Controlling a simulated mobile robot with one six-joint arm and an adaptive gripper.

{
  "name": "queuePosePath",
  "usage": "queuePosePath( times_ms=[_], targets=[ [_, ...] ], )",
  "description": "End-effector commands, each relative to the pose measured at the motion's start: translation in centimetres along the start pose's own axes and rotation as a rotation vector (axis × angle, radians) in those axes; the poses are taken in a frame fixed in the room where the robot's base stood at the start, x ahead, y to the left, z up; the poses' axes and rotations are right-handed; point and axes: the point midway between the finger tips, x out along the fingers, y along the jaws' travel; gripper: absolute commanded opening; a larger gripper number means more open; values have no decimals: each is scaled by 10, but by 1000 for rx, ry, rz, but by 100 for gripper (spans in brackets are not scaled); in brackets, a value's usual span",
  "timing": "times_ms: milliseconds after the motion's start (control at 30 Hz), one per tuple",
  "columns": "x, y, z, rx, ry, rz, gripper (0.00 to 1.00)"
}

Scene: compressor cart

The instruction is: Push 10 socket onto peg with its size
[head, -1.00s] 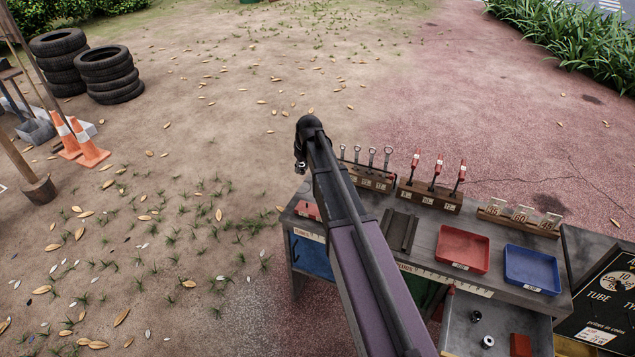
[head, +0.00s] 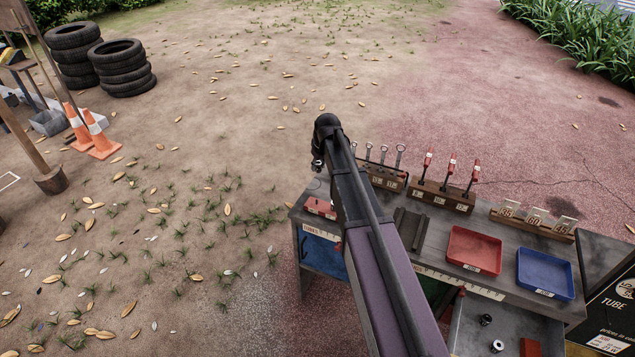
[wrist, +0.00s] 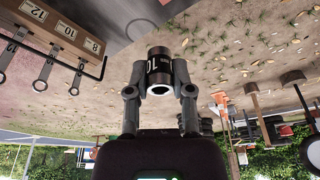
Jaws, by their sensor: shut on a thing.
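My gripper (wrist: 158,92) is shut on a dark socket marked 10 (wrist: 158,66), with a bright metal rim. The socket's open end faces the camera in the wrist view. In the head view my gripper (head: 317,164) is over the far left corner of the cart (head: 450,228), and the socket between its fingers is too small to make out. A red piece with a pale label (head: 321,207) lies on the cart top below and close to the gripper. I cannot make out a peg marked 10; my arm hides part of the cart top.
A wrench rack (head: 385,176) and a red-handled tool rack (head: 440,196) stand along the cart's back. A red tray (head: 474,251) and a blue tray (head: 545,274) are at the right. The open drawer (head: 465,330) holds loose sockets (head: 486,320).

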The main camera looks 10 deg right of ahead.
Motion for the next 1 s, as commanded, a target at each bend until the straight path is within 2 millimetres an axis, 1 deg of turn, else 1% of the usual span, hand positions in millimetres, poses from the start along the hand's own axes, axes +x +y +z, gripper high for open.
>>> queuePosePath(
  times_ms=[33,300,433,600,1000],
  targets=[
    [10,-1,3,-2,0,-1,0],
    [45,-4,11,-12,0,-5,0],
    [58,-6,13,-17,1,-7,0],
    [65,-7,15,-21,1,-8,0],
    [65,-8,14,-23,1,-9,0]
  ],
)
